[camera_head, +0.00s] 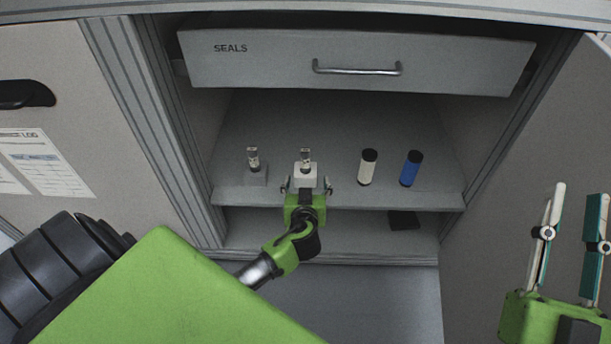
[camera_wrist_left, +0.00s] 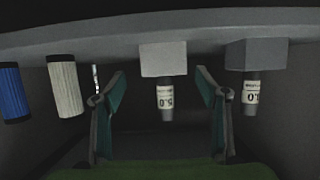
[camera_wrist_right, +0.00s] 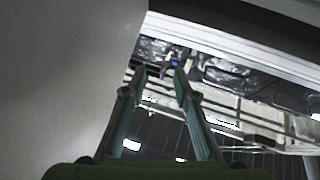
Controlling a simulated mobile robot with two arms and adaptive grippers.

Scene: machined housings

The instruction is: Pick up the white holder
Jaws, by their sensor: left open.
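The white holder (camera_head: 306,176) is a small block on the cabinet shelf, with a dark-and-light labelled piece (camera_head: 305,155) standing in it. My left gripper (camera_head: 306,186) is open in front of it, a finger toward each side. In the left wrist view the white holder (camera_wrist_left: 163,58) appears inverted between and just beyond the open fingertips (camera_wrist_left: 161,75); contact cannot be made out. A grey holder (camera_head: 256,174) with a similar piece stands to its left. My right gripper (camera_head: 578,192) is open and empty at the far right; its fingers also show in the right wrist view (camera_wrist_right: 160,72).
A white dark-capped cylinder (camera_head: 367,170) and a blue one (camera_head: 410,171) stand right of the holder. The SEALS drawer (camera_head: 270,62) overhangs the shelf. Cabinet walls bound both sides, and a dark flat item (camera_head: 404,221) lies on the lower shelf.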

